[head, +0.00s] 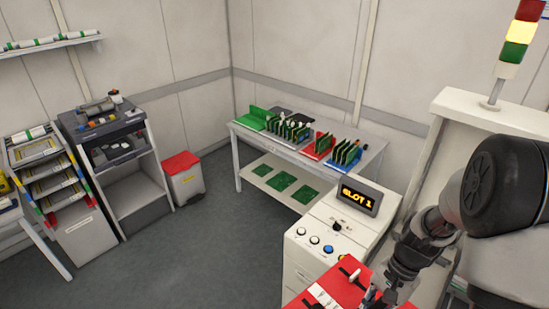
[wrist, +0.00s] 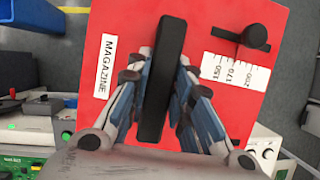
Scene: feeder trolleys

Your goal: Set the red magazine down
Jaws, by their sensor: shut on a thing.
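The red magazine (head: 352,268) shows at the bottom of the head view, partly cut off by the frame edge and partly covered by my arm. In the wrist view its red face (wrist: 225,28) fills most of the picture, with a "MAGAZINE" label, a number scale, a black knob and a black bar handle. My gripper (wrist: 160,75) is shut on the black handle, with a finger on each side. It also shows in the head view (head: 372,296). The magazine's underside is hidden, so I cannot tell whether it touches anything.
A white cabinet (head: 310,262) with buttons and a "SLOT 1" display (head: 359,197) stands beside the magazine. A table (head: 355,130) behind holds green, red and blue-ended racks with boards. A red-lidded bin (head: 183,182) and shelved trolleys stand left. Grey floor (head: 215,250) is clear.

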